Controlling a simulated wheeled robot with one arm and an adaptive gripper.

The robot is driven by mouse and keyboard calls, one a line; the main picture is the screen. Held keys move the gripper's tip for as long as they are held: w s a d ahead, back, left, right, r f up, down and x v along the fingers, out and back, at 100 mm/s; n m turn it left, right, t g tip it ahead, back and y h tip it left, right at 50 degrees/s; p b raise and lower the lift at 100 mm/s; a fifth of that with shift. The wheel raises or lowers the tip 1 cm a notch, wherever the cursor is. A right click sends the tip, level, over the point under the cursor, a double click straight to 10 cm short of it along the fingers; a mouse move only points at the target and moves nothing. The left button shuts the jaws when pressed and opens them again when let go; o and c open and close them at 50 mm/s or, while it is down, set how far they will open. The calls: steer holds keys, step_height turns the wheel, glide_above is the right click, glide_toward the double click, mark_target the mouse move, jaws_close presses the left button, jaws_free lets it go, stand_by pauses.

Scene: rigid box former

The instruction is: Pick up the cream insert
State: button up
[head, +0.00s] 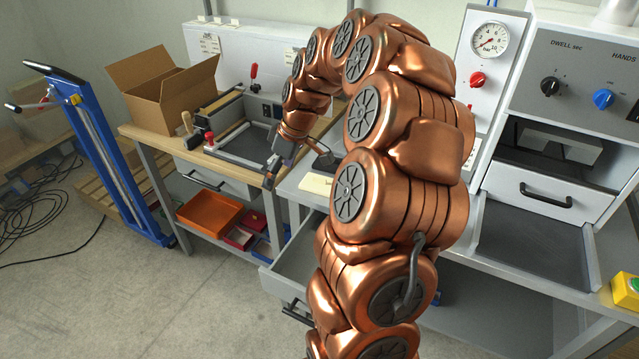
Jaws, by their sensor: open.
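A flat cream piece (315,184), which looks like the cream insert, lies on the light grey bench top near its front edge. Its right end is close to my copper arm, which may hide part of it. My gripper (270,177) points down near the front edge of the benches, to the left of the cream piece and apart from it in the picture. It is open, and I see nothing held in it. The fingers are small and dark here, so their exact height over the bench is hard to tell.
A wooden bench holds an open cardboard box (165,88) and a grey fixture with a red knob (209,138). Below are an orange tray (209,213) and an open drawer (290,270). A machine with a gauge (490,40) stands right. A blue trolley (112,160) stands left.

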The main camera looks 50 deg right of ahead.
steer(key=t, duration=0.1)
glide_above(316, 177)
steer(key=s, duration=0.2)
steer(key=shift+h, duration=0.4)
steer(key=f, duration=0.2)
steer(key=d+f, duration=0.1)
steer(key=f, duration=0.1)
steer(key=shift+s+p, duration=0.1)
steer(key=shift+p, duration=0.2)
steer(key=shift+d+f, duration=0.1)
steer(key=shift+f, duration=0.15)
steer(key=shift+p+x, duration=1.1)
steer(key=shift+x, duration=0.75)
steer(key=shift+p+x, duration=0.75)
steer(key=shift+x, duration=1.15)
steer(key=c, duration=0.9)
